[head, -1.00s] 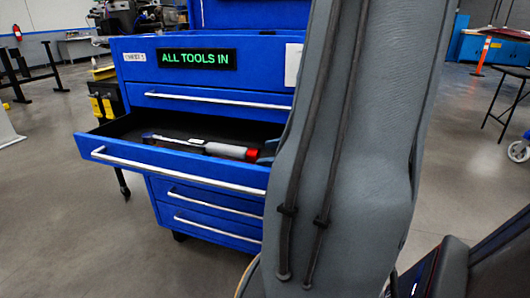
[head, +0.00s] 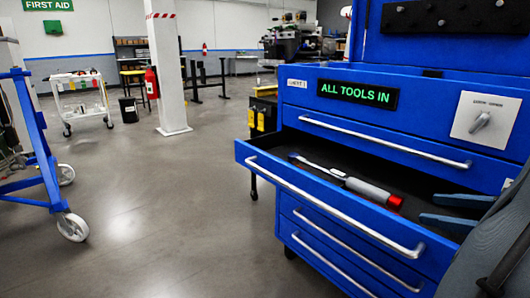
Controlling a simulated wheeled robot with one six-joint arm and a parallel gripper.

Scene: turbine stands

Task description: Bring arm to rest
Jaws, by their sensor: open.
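My gripper (head: 430,208) shows at the right edge of the head view, its two blue-grey fingers apart with nothing between them. The fingers are over the right part of the open drawer (head: 330,205), to the right of the tool's red end. Part of my grey arm fills the lower right corner. A wrench-like tool (head: 368,190) with a grey handle and red end lies in the drawer, apart from the fingers. The blue tool cabinet (head: 300,88) bears a sign (head: 357,93) reading "ALL TOOLS IN".
Blue wheeled stand (head: 45,165) at the left. White pillar (head: 166,70) with a red extinguisher (head: 151,82), a white cart (head: 82,100) and a black bin (head: 128,109) stand further back. The floor left of the cabinet is clear.

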